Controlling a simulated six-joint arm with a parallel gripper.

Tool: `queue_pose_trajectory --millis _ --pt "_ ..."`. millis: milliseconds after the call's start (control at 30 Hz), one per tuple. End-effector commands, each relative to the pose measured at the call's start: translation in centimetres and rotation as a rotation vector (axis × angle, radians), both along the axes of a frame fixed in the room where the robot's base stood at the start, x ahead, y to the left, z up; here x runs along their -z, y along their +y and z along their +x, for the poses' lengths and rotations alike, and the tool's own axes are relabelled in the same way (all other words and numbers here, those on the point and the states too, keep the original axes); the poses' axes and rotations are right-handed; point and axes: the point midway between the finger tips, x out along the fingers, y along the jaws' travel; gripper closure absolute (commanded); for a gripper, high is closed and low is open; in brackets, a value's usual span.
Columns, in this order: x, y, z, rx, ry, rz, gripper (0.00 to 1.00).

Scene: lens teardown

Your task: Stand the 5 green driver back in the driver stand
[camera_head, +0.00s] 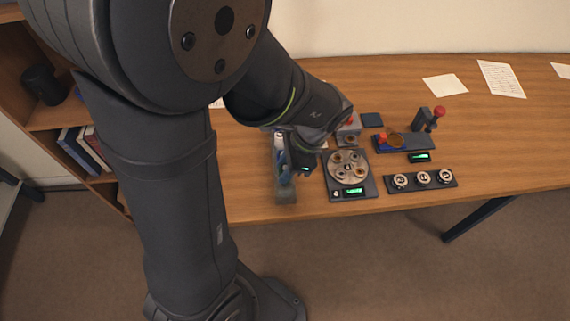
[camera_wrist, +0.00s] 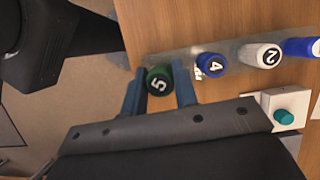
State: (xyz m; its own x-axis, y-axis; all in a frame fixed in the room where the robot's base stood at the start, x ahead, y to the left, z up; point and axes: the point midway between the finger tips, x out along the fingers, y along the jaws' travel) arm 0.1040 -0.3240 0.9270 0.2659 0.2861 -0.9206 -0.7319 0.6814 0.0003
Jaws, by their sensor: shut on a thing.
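The green driver marked 5 (camera_wrist: 159,80) shows end-on in the wrist view, upright between the two fingers of my gripper (camera_wrist: 160,88). My gripper is shut on it. The driver stand (camera_wrist: 180,57) is a greyish, see-through strip that holds a blue driver marked 4 (camera_wrist: 211,65), a white one marked 2 (camera_wrist: 266,55) and another blue one (camera_wrist: 301,47). The green driver is at the stand's left end in the wrist view; I cannot tell whether its shaft is seated. In the head view the stand (camera_head: 286,190) is partly hidden by my gripper (camera_head: 297,160).
Right of the stand lies a round tray (camera_head: 348,165) with several small parts and a green display. Further right are a dark rack with three round pieces (camera_head: 422,179) and a fixture with a red knob (camera_head: 438,112).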

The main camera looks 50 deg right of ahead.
Motion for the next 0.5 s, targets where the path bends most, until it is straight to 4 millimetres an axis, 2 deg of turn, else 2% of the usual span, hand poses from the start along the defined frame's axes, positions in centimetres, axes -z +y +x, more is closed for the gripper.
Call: queue_pose_trajectory --millis 500 --pt "2.1 0.0 0.0 0.001 0.000 0.000 0.94"
